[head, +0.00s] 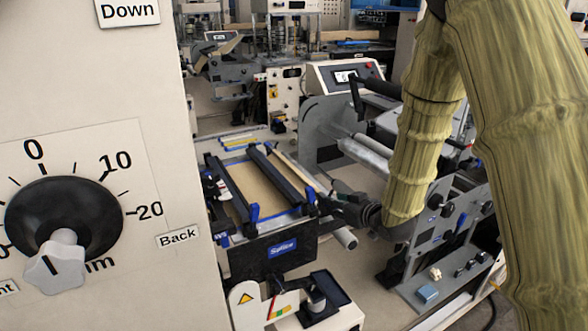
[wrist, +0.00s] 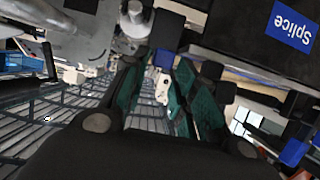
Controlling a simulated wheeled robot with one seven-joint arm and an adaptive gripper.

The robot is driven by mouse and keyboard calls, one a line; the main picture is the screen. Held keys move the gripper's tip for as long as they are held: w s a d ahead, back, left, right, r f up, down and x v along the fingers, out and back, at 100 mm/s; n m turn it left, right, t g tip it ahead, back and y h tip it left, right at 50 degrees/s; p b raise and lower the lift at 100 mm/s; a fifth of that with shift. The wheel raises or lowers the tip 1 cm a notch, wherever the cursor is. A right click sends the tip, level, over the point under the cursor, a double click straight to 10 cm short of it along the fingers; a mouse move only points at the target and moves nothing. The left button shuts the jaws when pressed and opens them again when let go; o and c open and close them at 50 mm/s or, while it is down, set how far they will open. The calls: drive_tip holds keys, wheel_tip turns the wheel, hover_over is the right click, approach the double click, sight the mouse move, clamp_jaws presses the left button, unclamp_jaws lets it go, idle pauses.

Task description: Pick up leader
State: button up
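A flat brown kraft sheet (head: 235,180) lies on the splice table (head: 275,255), between dark bars. A narrow tan strip (head: 290,167) runs along the table's right side. I cannot tell for sure which of these is the leader. My gripper (head: 330,202) is at the right end of the splice table, close to the blue-tipped clamp there. In the wrist view, my gripper's green-padded fingers (wrist: 160,88) stand apart. A small pale plate with holes (wrist: 163,87) shows in the gap, and I see no paper held. Contact with the table is unclear.
A large panel with a black dial (head: 65,215) fills the left. The unwind machine with rollers (head: 365,150) stands behind my gripper. A small device (head: 318,300) sits in front of the splice table.

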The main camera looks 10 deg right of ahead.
drive_tip(key=shift+p+x, duration=0.6)
drive_tip(key=shift+x, duration=1)
drive_tip(key=shift+f, duration=0.15)
drive_tip(key=shift+d, duration=0.1)
clamp_jaws()
